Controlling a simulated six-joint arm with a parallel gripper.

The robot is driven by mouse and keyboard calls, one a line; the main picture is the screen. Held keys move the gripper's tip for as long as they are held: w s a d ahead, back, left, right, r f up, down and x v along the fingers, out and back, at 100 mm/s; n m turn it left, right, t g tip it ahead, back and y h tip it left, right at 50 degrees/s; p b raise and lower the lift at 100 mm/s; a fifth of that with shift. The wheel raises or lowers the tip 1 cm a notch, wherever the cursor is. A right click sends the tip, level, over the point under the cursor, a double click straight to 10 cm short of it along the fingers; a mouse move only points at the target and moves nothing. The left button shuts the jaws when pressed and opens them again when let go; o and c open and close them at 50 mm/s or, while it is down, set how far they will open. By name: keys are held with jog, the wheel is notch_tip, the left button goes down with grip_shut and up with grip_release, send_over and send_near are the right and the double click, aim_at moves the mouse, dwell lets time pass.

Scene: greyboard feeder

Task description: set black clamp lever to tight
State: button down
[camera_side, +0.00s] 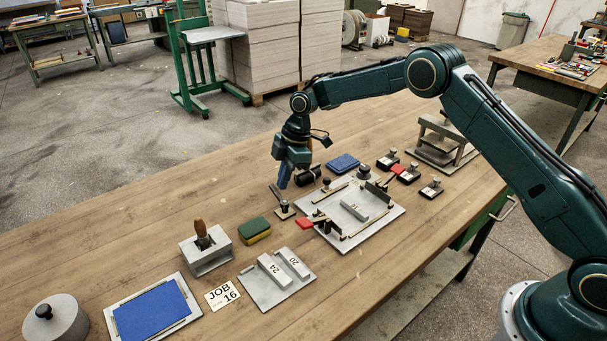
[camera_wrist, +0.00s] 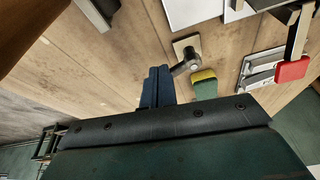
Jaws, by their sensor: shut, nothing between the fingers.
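A black lever (camera_side: 276,193) stands tilted on a small pale base plate (camera_side: 286,212) on the wooden bench, left of the grey fixture plate (camera_side: 384,222). In the wrist view the dark lever (camera_wrist: 181,67) reaches from its base toward my fingers. My gripper (camera_side: 284,184) is shut and empty, with blue fingers pointing down close to the lever. In the wrist view my gripper (camera_wrist: 158,72) is just left of the lever; I cannot tell whether they touch. No tight or loose marking is readable.
A green and yellow sponge (camera_side: 254,230) lies near the lever. A red-tipped clamp (camera_side: 305,222) sits at the fixture's left corner. A dark roller-like object (camera_side: 308,175) and a blue pad (camera_side: 342,162) lie behind. A plate with numbered bars (camera_side: 254,289) is in front.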

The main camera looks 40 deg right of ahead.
jog(key=v, duration=1.3)
jog(key=shift+d+r, duration=0.15)
jog(key=shift+r, duration=0.15)
jog(key=s+d+r+m+t+h, duration=0.1)
jog(key=s+r+m+t, duration=0.2)
jog(key=s+r+m, duration=0.95)
jog(key=s+d+m+t+h, duration=0.1)
jog(key=s+d+m, duration=0.1)
jog(key=s, duration=1.2)
jog(key=s+d+m+t+h, duration=0.1)
jog(key=s+d, duration=0.2)
jog(key=s, duration=1.2)
jog(key=shift+s+d+f+m, duration=0.3)
jog(key=shift+f+m, duration=0.05)
jog(key=shift+f, duration=0.05)
